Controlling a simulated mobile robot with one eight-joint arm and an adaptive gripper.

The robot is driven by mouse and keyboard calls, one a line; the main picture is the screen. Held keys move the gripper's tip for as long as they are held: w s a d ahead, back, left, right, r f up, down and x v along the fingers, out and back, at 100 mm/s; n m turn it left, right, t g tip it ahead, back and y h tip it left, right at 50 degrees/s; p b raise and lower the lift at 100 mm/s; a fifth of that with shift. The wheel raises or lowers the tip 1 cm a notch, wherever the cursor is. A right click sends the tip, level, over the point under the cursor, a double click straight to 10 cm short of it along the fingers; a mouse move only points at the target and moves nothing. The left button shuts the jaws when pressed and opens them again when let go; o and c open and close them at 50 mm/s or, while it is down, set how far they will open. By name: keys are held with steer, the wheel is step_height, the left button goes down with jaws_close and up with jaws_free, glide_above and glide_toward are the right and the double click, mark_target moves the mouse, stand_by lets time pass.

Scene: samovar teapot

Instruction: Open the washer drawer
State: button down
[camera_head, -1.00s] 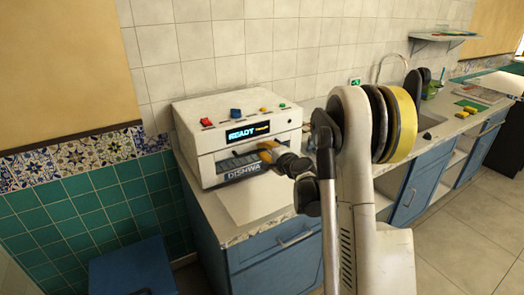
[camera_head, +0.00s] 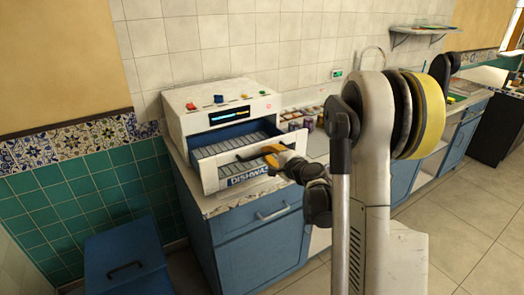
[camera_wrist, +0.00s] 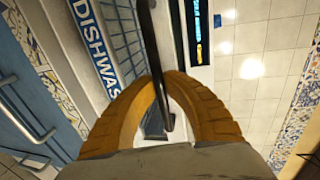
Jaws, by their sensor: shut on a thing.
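The washer (camera_head: 224,103) is a white box on the counter with a lit display and coloured buttons on top. Its drawer (camera_head: 209,178) is pulled out toward me, and its slatted inside shows. The drawer front carries a blue "DISHWA..." label, which also shows in the wrist view (camera_wrist: 98,45). My gripper (camera_head: 268,152), with orange fingers, is at the drawer's front. In the wrist view my gripper (camera_wrist: 170,100) is shut around the dark bar handle (camera_wrist: 155,50) of the drawer. Part of the drawer front is hidden behind my gripper.
Several small jars and items (camera_head: 303,118) stand on the counter right of the washer. A blue cabinet (camera_head: 265,225) with a bar handle is below. A blue bin (camera_head: 128,262) stands on the floor at left. Open floor (camera_head: 450,215) lies to the right.

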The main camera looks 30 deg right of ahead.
steer(key=shift+s, duration=0.65)
steer(key=c, duration=1.5)
jaws_free()
steer(key=shift+o, duration=0.2)
steer(key=v, duration=1.2)
